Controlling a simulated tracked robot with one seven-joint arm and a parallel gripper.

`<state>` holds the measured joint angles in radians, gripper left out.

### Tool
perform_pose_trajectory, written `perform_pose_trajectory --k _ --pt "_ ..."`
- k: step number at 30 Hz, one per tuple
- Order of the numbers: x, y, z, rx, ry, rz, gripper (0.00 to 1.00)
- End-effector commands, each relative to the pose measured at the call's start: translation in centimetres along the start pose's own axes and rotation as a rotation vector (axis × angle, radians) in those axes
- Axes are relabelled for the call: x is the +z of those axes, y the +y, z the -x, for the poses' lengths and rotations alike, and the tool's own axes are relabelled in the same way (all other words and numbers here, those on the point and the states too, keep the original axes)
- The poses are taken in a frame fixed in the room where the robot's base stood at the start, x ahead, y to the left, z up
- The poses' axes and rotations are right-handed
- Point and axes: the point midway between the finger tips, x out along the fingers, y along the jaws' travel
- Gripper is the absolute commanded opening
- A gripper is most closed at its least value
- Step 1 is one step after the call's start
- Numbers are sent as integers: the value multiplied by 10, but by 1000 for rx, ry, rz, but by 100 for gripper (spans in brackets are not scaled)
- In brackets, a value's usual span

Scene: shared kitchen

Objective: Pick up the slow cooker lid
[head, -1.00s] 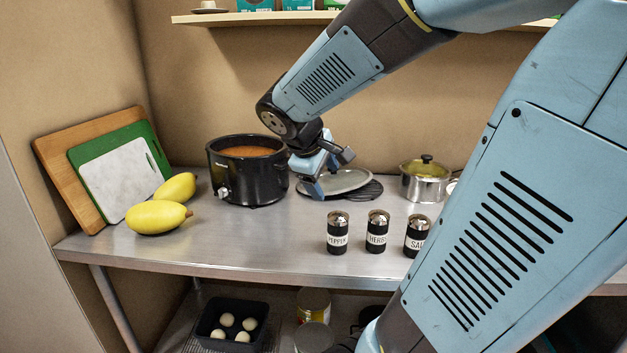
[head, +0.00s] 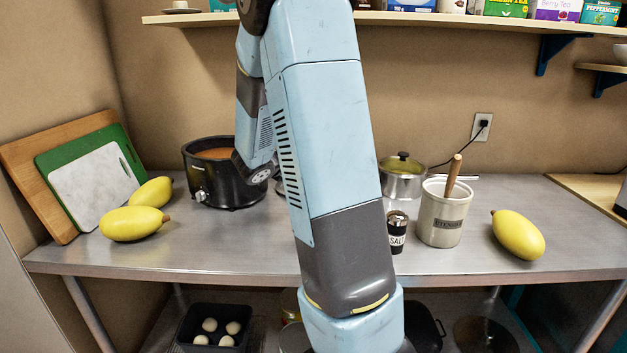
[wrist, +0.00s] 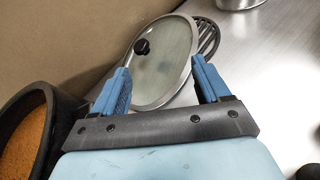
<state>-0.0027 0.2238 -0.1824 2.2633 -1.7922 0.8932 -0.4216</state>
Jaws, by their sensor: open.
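The slow cooker lid (wrist: 172,72) shows in the wrist view as a round glass disc with a metal rim and a black knob (wrist: 141,47). It rests partly over a dark wire trivet (wrist: 208,38). My gripper (wrist: 160,64) is open and empty, its two blue fingers spread with the lid in view between and beyond them. I cannot tell whether they touch it. In the head view my arm hides the gripper and almost all of the lid. The black slow cooker (head: 222,187), uncovered with orange food inside, stands left of my arm.
A lidded pot (head: 401,182), a salt shaker (head: 397,238), a utensil crock (head: 443,215) and a yellow fruit (head: 518,236) stand to the right. Two yellow fruits and cutting boards (head: 92,192) are at the left. A shelf (head: 400,19) hangs above.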

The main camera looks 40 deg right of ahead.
Motion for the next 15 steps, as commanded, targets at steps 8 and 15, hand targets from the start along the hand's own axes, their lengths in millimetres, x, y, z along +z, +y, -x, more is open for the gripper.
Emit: perform_pose_trajectory --k 8,15 --pt "-30 28 -31 96 -45 246 76" --pt "-37 34 -47 117 -54 300 76"
